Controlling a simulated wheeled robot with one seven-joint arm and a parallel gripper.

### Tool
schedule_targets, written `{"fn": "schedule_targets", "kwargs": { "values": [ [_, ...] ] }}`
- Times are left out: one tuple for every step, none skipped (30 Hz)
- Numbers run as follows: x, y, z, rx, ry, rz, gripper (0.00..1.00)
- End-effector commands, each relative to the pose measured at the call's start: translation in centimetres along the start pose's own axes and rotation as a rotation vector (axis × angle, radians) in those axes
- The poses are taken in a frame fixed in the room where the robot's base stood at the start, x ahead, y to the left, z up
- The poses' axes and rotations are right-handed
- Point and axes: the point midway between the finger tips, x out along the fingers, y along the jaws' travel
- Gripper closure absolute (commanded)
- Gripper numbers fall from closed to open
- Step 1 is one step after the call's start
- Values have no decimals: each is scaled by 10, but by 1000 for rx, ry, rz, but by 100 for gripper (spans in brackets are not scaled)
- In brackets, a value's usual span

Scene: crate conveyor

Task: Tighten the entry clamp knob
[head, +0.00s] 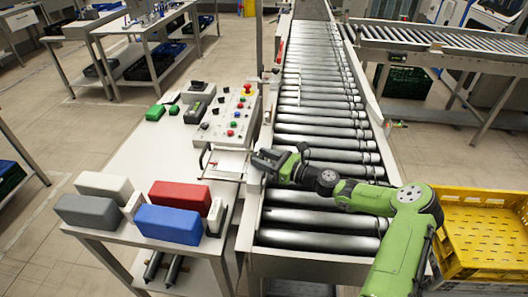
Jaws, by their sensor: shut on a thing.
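My green and black arm reaches from the lower right across the roller conveyor (318,130). My gripper (263,160) is at the conveyor's left side rail (253,205), low over its edge. Its dark jaws are shut at the rail, where the entry clamp knob would be. The knob itself is hidden by the jaws, so its shape and how far it is turned cannot be seen.
Left of the rail, a white bench holds a control panel (229,115) with coloured buttons. Red (180,194), blue (167,224), grey (86,212) and white (104,186) blocks stand at its front. A yellow crate (485,225) is at right. The visible rollers are empty.

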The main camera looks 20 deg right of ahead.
Motion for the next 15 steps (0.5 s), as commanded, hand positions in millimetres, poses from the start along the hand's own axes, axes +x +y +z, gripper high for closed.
{"fn": "schedule_targets", "kwargs": {
  "values": [
    [0,3,4,6,5,-28,87],
    [0,3,4,6,5,-50,87],
    [0,4,4,6,5,-78,87],
    [0,4,4,6,5,-98,87],
    [0,5,3,6,4,-118,87],
    [0,5,3,6,4,-144,87],
    [0,6,3,5,4,-163,87],
    [0,6,3,5,4,-180,87],
    [0,6,2,4,4,-203,87],
    [0,7,2,5,4,-218,87],
    [0,7,1,4,4,-233,87],
    [1,7,1,4,4,-251,87],
    [1,7,1,4,3,-264,87],
    [1,7,1,3,3,-275,87],
    [1,8,1,3,2,-288,87]
  ]
}}
